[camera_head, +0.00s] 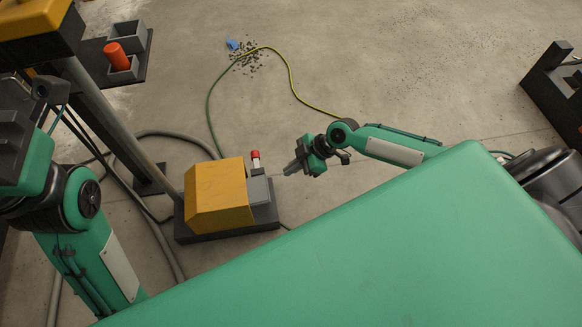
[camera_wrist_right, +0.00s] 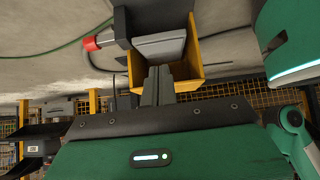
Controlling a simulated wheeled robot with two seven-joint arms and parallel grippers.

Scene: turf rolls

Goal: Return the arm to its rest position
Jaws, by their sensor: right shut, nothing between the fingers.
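My right gripper (camera_head: 292,168) is in the middle of the head view, with its arm coming in from the right. Its fingers are shut and empty, and they point left at the yellow box-shaped machine, with a small gap in the picture. In the right wrist view its closed fingers (camera_wrist_right: 158,86) stand in front of the machine's grey plate and yellow housing. My left arm comes in at the left edge of the head view; its fingers cannot be made out there.
The yellow machine (camera_head: 218,195) stands on a dark base, with a red-capped lever (camera_head: 256,158) beside its grey plate. A red cylinder (camera_head: 117,56) sits in a grey bin at upper left. A green-yellow hose (camera_head: 290,75) and dark crumbs (camera_head: 246,62) lie on open concrete. A dark stand (camera_head: 555,85) is at right.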

